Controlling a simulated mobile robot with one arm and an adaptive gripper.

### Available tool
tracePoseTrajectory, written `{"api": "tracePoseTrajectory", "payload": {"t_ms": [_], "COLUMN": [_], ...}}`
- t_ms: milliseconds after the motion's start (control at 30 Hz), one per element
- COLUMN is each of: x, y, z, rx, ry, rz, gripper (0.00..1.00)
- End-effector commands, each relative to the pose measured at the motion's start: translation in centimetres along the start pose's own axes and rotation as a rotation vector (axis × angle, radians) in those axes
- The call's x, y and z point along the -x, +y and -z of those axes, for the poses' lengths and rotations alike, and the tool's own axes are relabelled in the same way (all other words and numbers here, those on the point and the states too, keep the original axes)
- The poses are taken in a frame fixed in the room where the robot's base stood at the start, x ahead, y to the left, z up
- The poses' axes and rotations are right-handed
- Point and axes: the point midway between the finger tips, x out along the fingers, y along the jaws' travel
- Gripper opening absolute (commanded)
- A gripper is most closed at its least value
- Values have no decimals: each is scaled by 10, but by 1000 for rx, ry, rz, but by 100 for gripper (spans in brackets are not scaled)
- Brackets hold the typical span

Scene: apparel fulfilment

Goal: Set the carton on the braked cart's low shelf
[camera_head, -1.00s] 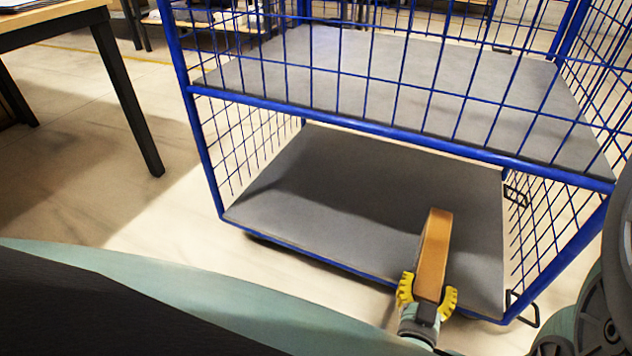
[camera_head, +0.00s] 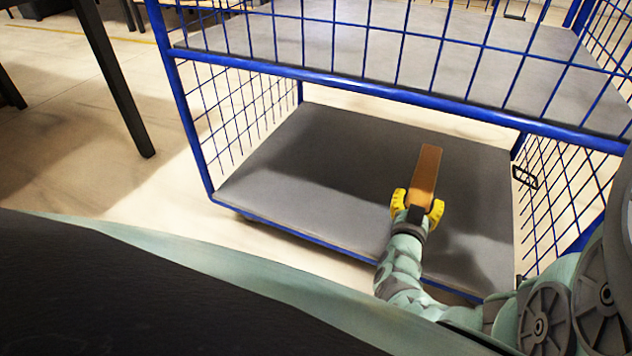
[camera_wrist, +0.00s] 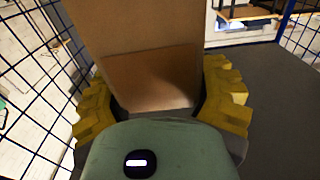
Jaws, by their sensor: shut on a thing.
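A slim brown carton (camera_head: 425,172) is held in my gripper (camera_head: 418,198), whose yellow fingers are shut on its near end. In the head view they are over the grey low shelf (camera_head: 300,165) of the blue wire cart, right of the shelf's middle. I cannot tell whether the carton touches the shelf. In the wrist view the carton (camera_wrist: 145,75) fills the middle between the yellow fingers (camera_wrist: 160,105), and the grey shelf (camera_wrist: 275,95) shows to the right. The carton's underside is hidden.
The cart's blue front rail (camera_head: 330,80) and grey upper shelf (camera_head: 460,55) lie above the low shelf. Mesh side walls (camera_head: 560,200) close the sides. The low shelf is bare left of the carton. A dark-legged table (camera_head: 115,80) stands at the left.

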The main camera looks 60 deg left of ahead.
Motion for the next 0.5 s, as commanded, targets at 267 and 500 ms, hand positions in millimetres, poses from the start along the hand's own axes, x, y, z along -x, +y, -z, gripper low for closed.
{"api": "tracePoseTrajectory", "payload": {"t_ms": [267, 500], "x": [-10, -9], "y": [-3, -4], "z": [-8, -37], "rx": [1, 1], "ry": [5, 2], "rz": [-3, 1], "gripper": [19, 19]}}
